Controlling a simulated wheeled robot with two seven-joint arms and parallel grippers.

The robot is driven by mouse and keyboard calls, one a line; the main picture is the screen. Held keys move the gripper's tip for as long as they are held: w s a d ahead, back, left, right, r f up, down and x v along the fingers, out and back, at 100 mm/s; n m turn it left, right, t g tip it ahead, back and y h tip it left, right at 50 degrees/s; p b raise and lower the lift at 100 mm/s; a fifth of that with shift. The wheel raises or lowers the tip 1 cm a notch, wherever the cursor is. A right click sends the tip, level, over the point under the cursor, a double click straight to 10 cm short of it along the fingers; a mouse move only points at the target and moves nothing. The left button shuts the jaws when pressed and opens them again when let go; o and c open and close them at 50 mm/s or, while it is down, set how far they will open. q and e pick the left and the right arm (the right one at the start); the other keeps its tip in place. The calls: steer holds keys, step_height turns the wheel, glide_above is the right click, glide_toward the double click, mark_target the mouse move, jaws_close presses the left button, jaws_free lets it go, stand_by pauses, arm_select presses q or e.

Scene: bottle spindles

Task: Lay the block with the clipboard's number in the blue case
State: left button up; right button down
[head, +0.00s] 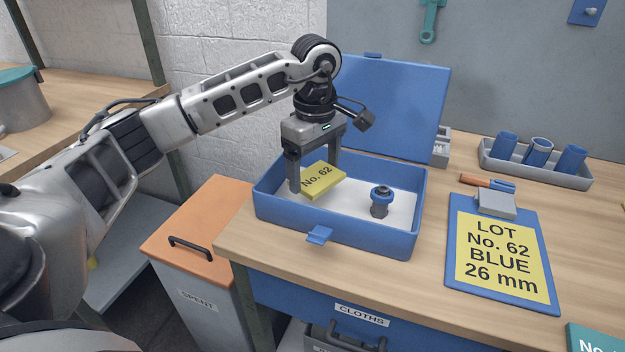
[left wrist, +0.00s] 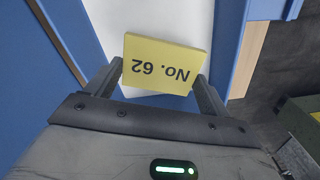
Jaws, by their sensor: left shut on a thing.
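The yellow block (head: 322,181) is marked "No. 62". My left gripper (head: 315,180) is shut on it, inside the open blue case (head: 350,233); I cannot tell whether the block touches the floor. In the left wrist view, the block (left wrist: 163,63) sits between the fingers (left wrist: 162,82), its text upside down, with the white case floor beyond it. A grey spindle with a blue collar (head: 380,203) stands upright in the case, right of the block. The clipboard (head: 502,255) carries a yellow sheet reading "LOT No. 62 BLUE 26 mm". My right gripper is not in view.
The case lid (head: 390,105) stands open at the back. A grey tray (head: 535,172) with three blue cups lies at the back right. An orange-topped bin (head: 190,225) marked "SPENT" stands left of the bench. A teal item (head: 592,338) is at the lower right.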

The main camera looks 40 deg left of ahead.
mark_target(312, 173)
arm_select(q)
steer(key=shift+w+a+f, duration=0.1)
steer(key=shift+a+f, duration=0.1)
steer(key=shift+f, duration=0.05)
steer(key=shift+a+f+p, duration=0.15)
steer(key=shift+f+p, duration=0.15)
steer(key=shift+f, duration=1.45)
steer(key=shift+f, duration=0.1)
steer(key=o, duration=0.9)
step_height(312, 173, up, 12)
steer(key=shift+w+r, duration=0.1)
steer(key=shift+r, duration=0.05)
